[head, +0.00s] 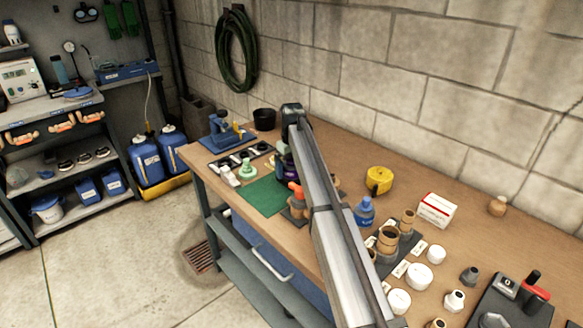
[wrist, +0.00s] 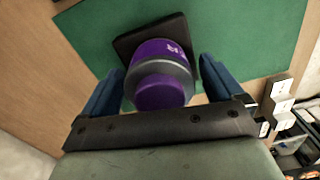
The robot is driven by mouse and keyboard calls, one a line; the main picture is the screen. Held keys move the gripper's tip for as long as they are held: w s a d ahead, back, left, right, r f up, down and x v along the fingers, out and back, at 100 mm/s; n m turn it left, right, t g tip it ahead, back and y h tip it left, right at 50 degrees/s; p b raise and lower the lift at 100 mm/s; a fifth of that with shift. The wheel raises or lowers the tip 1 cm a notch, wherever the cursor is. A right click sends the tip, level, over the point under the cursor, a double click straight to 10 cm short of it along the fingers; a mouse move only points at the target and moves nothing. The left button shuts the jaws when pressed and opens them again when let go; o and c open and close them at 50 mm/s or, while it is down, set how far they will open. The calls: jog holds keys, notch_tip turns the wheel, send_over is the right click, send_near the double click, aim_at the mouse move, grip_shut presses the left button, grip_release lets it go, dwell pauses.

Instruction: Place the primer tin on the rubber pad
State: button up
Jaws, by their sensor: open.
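The purple primer tin (wrist: 160,75) has a grey band and a letter "R" showing on its side. In the wrist view it sits on a dark square pad (wrist: 128,42), which looks like the rubber pad and lies on the green mat (wrist: 240,35). My gripper (wrist: 162,66) is open, with one blue finger on each side of the tin and a visible gap at both sides. In the head view, a bit of purple (head: 283,168) shows beside my arm, which hides most of that spot. The pad cannot be made out there.
An orange-topped item (head: 297,200) stands close by on the bench. A blue stand (head: 225,132) and black cup (head: 264,119) are behind left.

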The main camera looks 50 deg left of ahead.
jog(key=shift+r, duration=0.1)
notch_tip(320, 180, up, 12)
jog(key=shift+r, duration=0.1)
dwell(0.6)
